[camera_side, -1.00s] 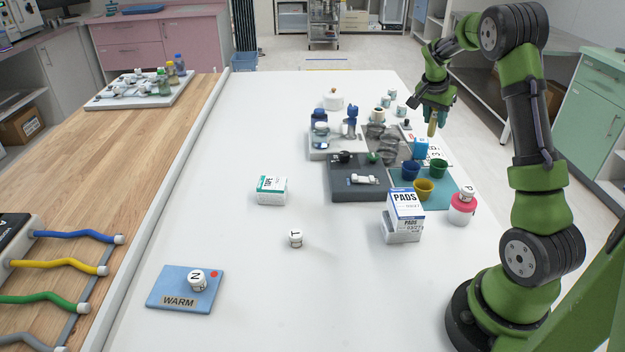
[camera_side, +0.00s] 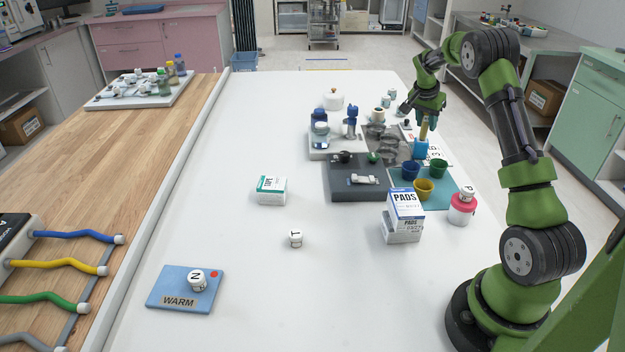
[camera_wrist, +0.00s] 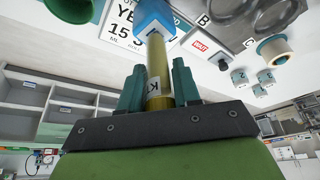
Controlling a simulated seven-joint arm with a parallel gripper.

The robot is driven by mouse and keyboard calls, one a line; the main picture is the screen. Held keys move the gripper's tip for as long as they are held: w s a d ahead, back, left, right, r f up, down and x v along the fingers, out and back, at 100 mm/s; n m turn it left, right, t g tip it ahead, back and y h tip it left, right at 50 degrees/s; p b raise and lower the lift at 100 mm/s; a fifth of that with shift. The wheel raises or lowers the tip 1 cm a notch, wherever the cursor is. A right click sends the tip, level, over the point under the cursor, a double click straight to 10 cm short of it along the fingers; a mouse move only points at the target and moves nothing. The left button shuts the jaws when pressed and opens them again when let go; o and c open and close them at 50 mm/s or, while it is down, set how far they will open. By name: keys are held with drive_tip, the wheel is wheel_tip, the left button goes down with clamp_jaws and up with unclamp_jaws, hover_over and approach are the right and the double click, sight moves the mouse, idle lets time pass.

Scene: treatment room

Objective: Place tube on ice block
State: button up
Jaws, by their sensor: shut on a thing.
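My gripper (camera_side: 427,115) is shut on a tan, olive-coloured tube (camera_side: 424,131), which hangs upright below the fingers. In the wrist view the tube (camera_wrist: 157,70) stands between the two teal fingertips (camera_wrist: 158,90) and carries a white label with a dark letter. A small blue block (camera_side: 421,148), which looks like the ice block, is right below the tube. In the wrist view the tube's far end overlaps the blue block (camera_wrist: 150,14). I cannot tell whether the two touch.
Beside the blue block are a printed card (camera_wrist: 122,32), a blue cup (camera_side: 410,170), a yellow cup (camera_side: 424,189) and a green cup (camera_side: 439,168). A dark grey tray (camera_side: 345,190) lies to the left. PADS boxes (camera_side: 405,205) stand in front. The table's left part is mostly clear.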

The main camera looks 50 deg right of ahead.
drive_tip(key=shift+f, duration=0.1)
drive_tip(key=o, duration=1)
drive_tip(key=shift+o, duration=0.2)
